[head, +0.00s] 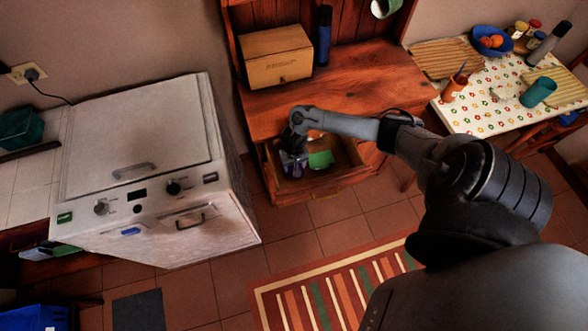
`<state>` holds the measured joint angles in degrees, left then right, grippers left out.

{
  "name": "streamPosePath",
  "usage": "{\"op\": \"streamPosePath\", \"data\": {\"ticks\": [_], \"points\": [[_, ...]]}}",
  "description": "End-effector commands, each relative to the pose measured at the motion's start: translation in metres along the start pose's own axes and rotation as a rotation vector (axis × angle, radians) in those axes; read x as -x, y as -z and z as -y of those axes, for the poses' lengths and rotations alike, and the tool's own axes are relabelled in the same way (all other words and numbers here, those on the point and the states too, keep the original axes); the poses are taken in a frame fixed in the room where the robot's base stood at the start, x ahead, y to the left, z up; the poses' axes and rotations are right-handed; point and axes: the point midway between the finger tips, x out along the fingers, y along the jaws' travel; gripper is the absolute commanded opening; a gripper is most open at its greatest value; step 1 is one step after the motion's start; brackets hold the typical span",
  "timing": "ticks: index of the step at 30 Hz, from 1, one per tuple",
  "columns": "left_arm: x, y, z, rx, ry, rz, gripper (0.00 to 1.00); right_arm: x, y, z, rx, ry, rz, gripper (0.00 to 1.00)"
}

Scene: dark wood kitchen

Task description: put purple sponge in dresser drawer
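The dresser (357,77) is dark reddish wood, and its drawer (321,183) is pulled open. My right arm reaches in from the right, and its dark gripper (291,151) points down over the left part of the open drawer. A small purple thing, seemingly the purple sponge (291,168), shows just below the gripper, within the drawer's outline. I cannot tell whether the fingers touch it or whether it rests on the drawer bottom. The fingertips are too small and dark to read. My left gripper is out of view.
A green item (321,159) lies in the drawer, right of the purple thing. A cardboard box (276,57) and a dark blue bottle (324,35) stand on the dresser. A white appliance (150,170) stands to the left. A striped rug (335,285) covers floor in front.

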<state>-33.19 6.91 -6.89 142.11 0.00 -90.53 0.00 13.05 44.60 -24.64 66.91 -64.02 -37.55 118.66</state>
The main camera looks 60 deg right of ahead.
Motion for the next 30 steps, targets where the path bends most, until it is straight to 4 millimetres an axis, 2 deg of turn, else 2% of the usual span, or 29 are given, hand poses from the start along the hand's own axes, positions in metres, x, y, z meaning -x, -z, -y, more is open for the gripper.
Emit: {"op": "streamPosePath", "data": {"ticks": [6,14,15,20,30], "points": [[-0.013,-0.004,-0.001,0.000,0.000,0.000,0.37,-0.029,-0.001,0.000,0.001,-0.001,0.002,0.24],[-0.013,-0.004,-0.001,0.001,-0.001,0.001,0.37,-0.033,-0.001,0.000,0.000,0.000,0.000,0.24],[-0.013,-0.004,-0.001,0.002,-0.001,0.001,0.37,-0.033,-0.001,0.000,0.000,-0.001,0.000,0.65],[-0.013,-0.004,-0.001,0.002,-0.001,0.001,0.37,-0.033,-0.001,0.000,0.000,-0.001,0.001,0.90],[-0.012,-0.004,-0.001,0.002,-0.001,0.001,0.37,-0.031,-0.001,0.000,0.001,0.000,0.000,0.92]]}}
